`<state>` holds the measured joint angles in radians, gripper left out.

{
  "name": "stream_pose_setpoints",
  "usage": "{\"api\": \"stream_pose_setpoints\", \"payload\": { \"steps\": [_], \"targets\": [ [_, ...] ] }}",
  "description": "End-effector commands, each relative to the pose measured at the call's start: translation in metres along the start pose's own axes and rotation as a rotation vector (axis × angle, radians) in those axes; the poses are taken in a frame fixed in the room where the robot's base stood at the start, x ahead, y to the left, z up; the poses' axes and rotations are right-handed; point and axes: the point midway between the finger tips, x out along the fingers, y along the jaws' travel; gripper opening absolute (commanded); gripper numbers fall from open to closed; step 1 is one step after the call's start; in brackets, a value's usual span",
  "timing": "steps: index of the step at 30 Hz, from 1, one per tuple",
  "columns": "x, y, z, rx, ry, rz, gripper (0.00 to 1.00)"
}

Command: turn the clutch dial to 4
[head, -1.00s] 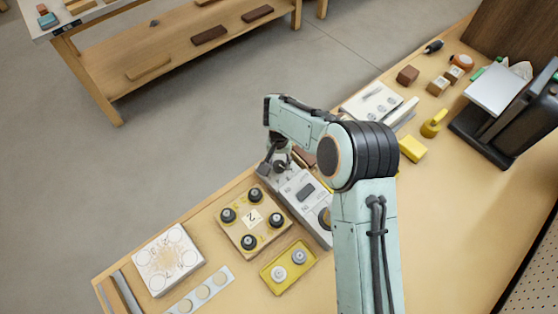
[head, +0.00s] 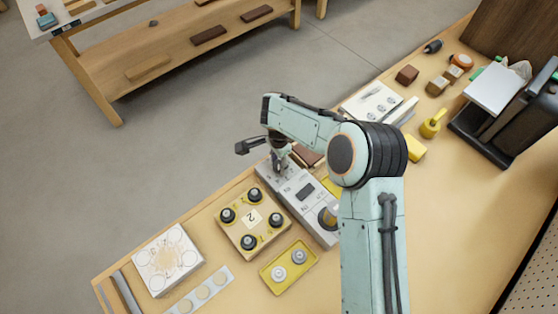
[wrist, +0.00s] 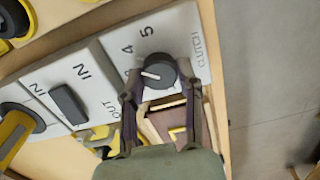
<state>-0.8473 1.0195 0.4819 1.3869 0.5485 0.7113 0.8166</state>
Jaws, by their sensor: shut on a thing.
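The clutch dial (wrist: 158,72) is a round dark knob with a white pointer line, on a pale panel (wrist: 185,30) lettered CLUTCH. The numbers 5 and 4 show beside it, and another mark below the 4 is partly hidden by a finger. The pointer points left in the wrist view, below the 4. My gripper (wrist: 162,78) has one finger on each side of the dial and is shut on it. In the head view my gripper (head: 278,165) is at the far end of the grey control panel (head: 297,192), and hides the dial.
The panel also bears a dark switch (wrist: 68,103) marked IN and a yellow-and-black knob (wrist: 15,130). A board with several black knobs (head: 251,220) and a yellow tray (head: 289,267) lie beside it. A brown block (wrist: 180,125) lies beyond the panel, under my gripper.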

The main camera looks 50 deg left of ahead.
Motion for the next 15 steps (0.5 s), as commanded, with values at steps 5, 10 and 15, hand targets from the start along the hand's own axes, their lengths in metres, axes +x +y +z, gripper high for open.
{"api": "stream_pose_setpoints", "payload": {
  "steps": [5, 10, 15],
  "targets": [
    [0.0012, 0.0001, -0.0003, 0.071, 0.000, -0.001, 0.00],
    [0.0012, 0.0001, -0.0002, 0.105, 0.000, -0.001, 0.00],
    [0.0012, 0.0002, -0.0002, 0.116, 0.000, 0.000, 0.00]
  ]
}}
